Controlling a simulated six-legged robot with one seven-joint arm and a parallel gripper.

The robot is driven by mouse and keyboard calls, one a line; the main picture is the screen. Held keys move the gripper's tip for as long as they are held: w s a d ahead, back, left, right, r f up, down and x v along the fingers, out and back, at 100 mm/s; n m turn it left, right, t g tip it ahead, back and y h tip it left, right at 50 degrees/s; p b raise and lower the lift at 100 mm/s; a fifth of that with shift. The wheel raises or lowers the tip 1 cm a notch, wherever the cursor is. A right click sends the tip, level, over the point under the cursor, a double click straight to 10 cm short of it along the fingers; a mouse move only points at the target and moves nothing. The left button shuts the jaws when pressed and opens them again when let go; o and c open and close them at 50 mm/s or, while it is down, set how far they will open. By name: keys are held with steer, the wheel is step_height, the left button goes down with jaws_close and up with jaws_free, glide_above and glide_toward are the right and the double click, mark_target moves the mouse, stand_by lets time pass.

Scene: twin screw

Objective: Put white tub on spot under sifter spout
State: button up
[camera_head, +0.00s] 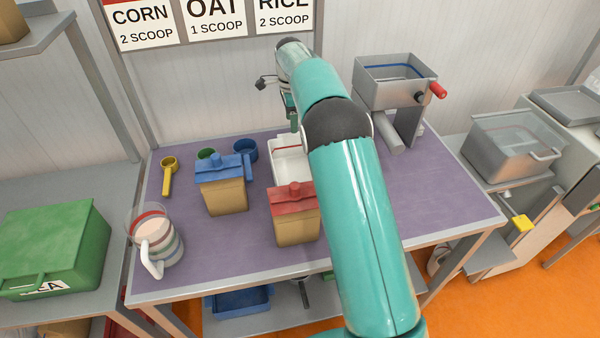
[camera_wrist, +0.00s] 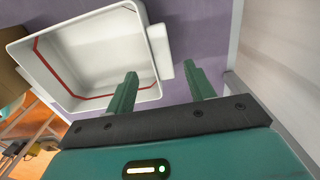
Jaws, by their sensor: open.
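The white tub (camera_head: 283,146) stands on the purple-topped table behind the red-lidded box. My arm and that box hide part of it. In the wrist view the tub (camera_wrist: 95,55) looks empty, with a red line around its inside and a white tab on its rim. My gripper (camera_wrist: 163,84) is open and empty, its green fingers spread on either side of the tab's line, with the tab beyond the fingertips. The grey sifter (camera_head: 385,97) stands at the back right of the table with a red-knobbed crank. The spot under its spout is mostly hidden by my arm.
A red-lidded box (camera_head: 296,220) and a blue-lidded box (camera_head: 224,190) stand in front of and left of the tub. Blue (camera_head: 246,150), green and yellow (camera_head: 168,172) scoops lie behind and left. A striped jug (camera_head: 158,245) stands at the front left. A wall rises behind.

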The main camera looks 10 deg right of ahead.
mark_target(291, 135)
step_height(291, 135, down, 5)
steer(key=shift+w+a+r, duration=0.1)
steer(key=shift+c, duration=0.2)
jaws_close()
steer(key=shift+r, duration=0.1)
